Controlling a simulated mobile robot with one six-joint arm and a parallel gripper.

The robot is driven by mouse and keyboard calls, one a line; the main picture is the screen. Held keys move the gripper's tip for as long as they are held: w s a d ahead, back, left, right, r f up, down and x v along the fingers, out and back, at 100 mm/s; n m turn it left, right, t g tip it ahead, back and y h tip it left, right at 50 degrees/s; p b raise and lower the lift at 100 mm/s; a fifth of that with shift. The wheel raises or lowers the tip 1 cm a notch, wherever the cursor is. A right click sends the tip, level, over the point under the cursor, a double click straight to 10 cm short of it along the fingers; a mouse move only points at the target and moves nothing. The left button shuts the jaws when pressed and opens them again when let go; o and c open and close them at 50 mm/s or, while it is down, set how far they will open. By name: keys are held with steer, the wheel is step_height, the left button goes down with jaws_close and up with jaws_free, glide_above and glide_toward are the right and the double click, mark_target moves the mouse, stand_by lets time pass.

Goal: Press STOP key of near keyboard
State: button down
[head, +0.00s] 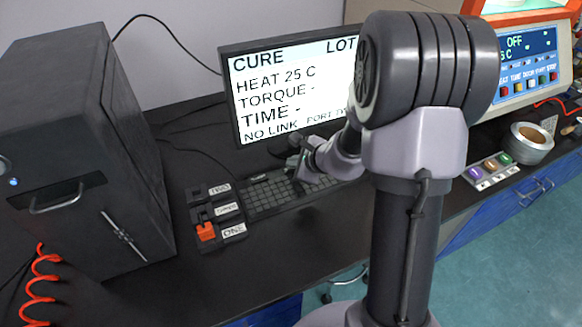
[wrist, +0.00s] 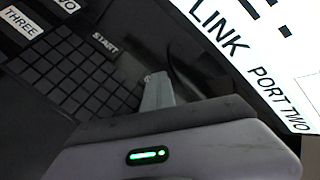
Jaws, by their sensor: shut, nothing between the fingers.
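The near keyboard (head: 262,197) lies on the black bench in front of the monitor, partly covered by my arm in the head view. In the wrist view the keyboard (wrist: 62,72) shows dark keys and a wide key labelled START (wrist: 105,45). No STOP label is legible; that part of the keyboard may be hidden behind my gripper. My gripper (head: 298,168) is shut and empty over the keyboard's right part, close to the monitor's lower edge. In the wrist view my gripper (wrist: 156,90) points toward the keyboard's edge, right of START. I cannot tell whether it touches.
The monitor (head: 290,90) reads NO LINK, PORT TWO and stands close behind my gripper. A port block with labels TWO, THREE and ONE (head: 233,230) sits left of the keyboard, an orange plug (head: 206,231) at ONE. A dark cabinet (head: 85,150) stands left. The front bench is clear.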

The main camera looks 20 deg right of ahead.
mark_target(293, 170)
steer(key=shift+r+p, duration=0.55)
steer(key=shift+r, duration=0.25)
step_height(293, 170, up, 5)
steer(key=p, duration=0.4)
steer(key=shift+r, duration=0.1)
stand_by(0.4)
